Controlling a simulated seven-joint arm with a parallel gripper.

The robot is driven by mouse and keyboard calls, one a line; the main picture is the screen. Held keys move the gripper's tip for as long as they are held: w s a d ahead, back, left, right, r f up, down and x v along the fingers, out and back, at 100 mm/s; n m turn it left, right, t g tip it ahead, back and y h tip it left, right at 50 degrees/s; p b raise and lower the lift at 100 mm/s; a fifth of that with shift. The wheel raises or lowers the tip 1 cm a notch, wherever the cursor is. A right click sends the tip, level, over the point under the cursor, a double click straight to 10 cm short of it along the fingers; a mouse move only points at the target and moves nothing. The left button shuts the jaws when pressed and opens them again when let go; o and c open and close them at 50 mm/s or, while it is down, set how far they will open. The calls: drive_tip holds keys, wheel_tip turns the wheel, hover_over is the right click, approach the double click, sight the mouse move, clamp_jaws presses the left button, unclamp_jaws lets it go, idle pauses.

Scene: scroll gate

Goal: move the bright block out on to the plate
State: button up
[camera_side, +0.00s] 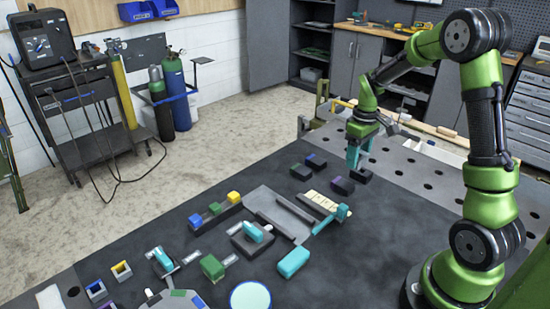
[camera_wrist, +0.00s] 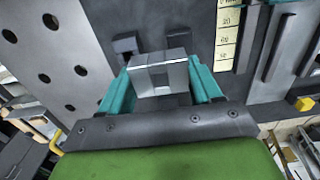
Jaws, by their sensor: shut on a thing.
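My gripper (camera_side: 358,163) is at the back of the dark mat. In the wrist view its teal fingers (camera_wrist: 162,88) are shut on a grey block (camera_wrist: 177,58) with a darker recess in its face. In the side view this block looks dark at the fingertips; whether it touches the mat is unclear. A bright yellow block (camera_side: 233,197) sits with a blue and a green block in a dark holder at left; a small yellow shape (camera_wrist: 305,103) also shows in the wrist view. I cannot tell which item is the plate.
Dark blocks with green (camera_side: 301,172), blue (camera_side: 315,160) and purple (camera_side: 342,186) parts stand near my gripper. Dark bars, a cyan block (camera_side: 293,262) and small fixtures crowd the front left.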

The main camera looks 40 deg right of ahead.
wheel_tip(320, 180, down, 3)
drive_tip(key=shift+w, duration=0.1)
hover_over(330, 158)
drive_tip(key=shift+d+f, duration=0.1)
drive_tip(key=shift+f, duration=2.45)
drive_tip(key=o, duration=1.5)
drive_tip(key=shift+f, duration=0.2)
